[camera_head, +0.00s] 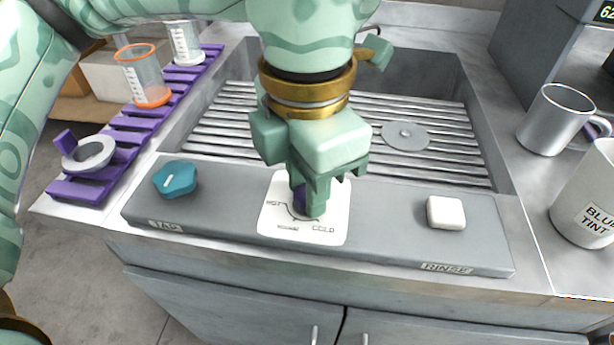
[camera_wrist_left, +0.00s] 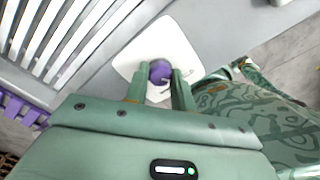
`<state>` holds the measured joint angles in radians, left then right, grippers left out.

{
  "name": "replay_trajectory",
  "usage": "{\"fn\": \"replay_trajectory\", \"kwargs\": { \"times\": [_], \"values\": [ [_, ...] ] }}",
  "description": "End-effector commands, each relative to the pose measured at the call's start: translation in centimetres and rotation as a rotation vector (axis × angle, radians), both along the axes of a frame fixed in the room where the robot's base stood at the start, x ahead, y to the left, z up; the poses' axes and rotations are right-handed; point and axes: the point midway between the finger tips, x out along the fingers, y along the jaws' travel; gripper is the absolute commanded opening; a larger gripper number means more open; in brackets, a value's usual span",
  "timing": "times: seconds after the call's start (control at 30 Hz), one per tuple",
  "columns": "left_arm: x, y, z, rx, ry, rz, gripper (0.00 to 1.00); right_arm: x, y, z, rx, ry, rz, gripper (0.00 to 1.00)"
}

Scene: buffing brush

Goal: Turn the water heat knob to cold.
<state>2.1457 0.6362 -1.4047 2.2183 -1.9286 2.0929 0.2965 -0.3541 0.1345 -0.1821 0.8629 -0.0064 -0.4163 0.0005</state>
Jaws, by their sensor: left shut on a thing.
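The purple heat knob (camera_head: 299,200) sits on a white square plate (camera_head: 335,228) on the grey panel at the sink's front. The plate is marked HOT at the left and COLD at the right. My left gripper (camera_head: 314,196) reaches down over the plate and is shut on the knob, hiding much of it. The left wrist view shows the purple knob (camera_wrist_left: 160,71) between the two green fingers. I cannot tell exactly where the knob points. My right gripper is not in view.
A teal knob (camera_head: 176,178) labelled TAP is left of the plate; a white RINSE button (camera_head: 445,213) is right. A slatted sink (camera_head: 405,135) lies behind. A purple rack (camera_head: 128,135) with beakers stands left; a metal mug (camera_head: 553,120) and a BLUE TINT container (camera_head: 588,195) stand right.

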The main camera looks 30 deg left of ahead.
Motion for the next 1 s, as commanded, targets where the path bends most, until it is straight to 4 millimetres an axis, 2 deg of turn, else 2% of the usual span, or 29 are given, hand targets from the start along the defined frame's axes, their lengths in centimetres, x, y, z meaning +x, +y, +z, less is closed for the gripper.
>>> {"fn": "replay_trajectory", "kwargs": {
  "times": [0.03,0.1,0.37,0.47,0.57,0.8,1.0],
  "values": [
    [0.1,0.0,0.1,-0.003,-0.005,0.003,0.30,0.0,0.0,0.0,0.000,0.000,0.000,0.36],
    [0.1,0.0,0.1,-0.002,-0.005,0.003,0.47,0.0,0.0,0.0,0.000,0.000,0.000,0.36],
    [0.0,0.0,0.1,-0.002,-0.002,0.001,0.47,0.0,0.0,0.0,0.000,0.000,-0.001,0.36],
    [0.0,0.0,0.8,-0.001,-0.005,0.001,0.47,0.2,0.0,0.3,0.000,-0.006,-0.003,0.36],
    [0.0,0.0,2.5,-0.001,-0.009,0.001,0.47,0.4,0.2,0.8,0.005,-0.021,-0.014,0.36],
    [-0.2,0.0,9.3,-0.002,-0.013,0.002,0.47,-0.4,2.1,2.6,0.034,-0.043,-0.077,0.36],
    [-0.1,0.0,14.0,-0.002,-0.010,0.003,0.47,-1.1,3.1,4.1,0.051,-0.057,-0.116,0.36]
  ]
}}
